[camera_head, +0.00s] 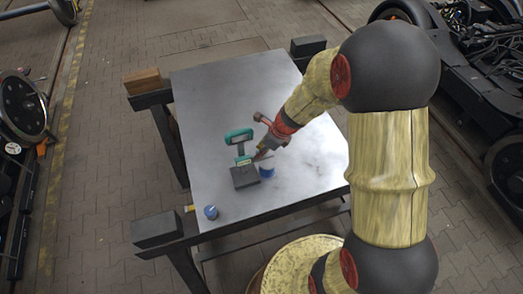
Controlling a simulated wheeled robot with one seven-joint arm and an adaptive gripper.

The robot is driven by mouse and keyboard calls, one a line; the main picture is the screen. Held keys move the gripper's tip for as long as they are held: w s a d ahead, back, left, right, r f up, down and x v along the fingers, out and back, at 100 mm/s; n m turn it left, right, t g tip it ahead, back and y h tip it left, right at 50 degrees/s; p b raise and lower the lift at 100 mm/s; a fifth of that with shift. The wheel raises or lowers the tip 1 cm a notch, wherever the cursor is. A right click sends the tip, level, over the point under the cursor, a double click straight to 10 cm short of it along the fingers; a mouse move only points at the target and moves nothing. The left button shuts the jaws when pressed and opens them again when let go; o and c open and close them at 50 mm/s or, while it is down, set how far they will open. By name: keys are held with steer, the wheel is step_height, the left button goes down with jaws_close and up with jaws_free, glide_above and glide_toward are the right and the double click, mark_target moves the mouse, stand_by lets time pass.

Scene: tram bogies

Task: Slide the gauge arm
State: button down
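A gauge with a green frame (240,137) and a dark grey block-shaped base (244,177) stands on the metal table (215,85). I cannot make out which part of it is the gauge arm. My gripper (259,156) is over the table, just to the right of the green and grey gauge, pointing down and left. Its fingertips are small in the picture and close to the gauge and a blue cylinder. I cannot tell whether they touch anything or whether they are open or shut.
The blue cylinder (267,170) stands right beside the block, below my gripper. A smaller blue round item (211,212) is at the table's near left. A wooden block (142,81) lies at the far left corner. The table's far half is clear. Bogies stand on both sides.

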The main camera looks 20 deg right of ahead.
step_height(320, 180, up, 4)
steer(key=p, duration=0.3)
steer(key=shift+w+r, duration=0.1)
steer(key=c, duration=1.6)
jaws_free()
steer(key=shift+c, duration=0.2)
steer(key=v, duration=1.2)
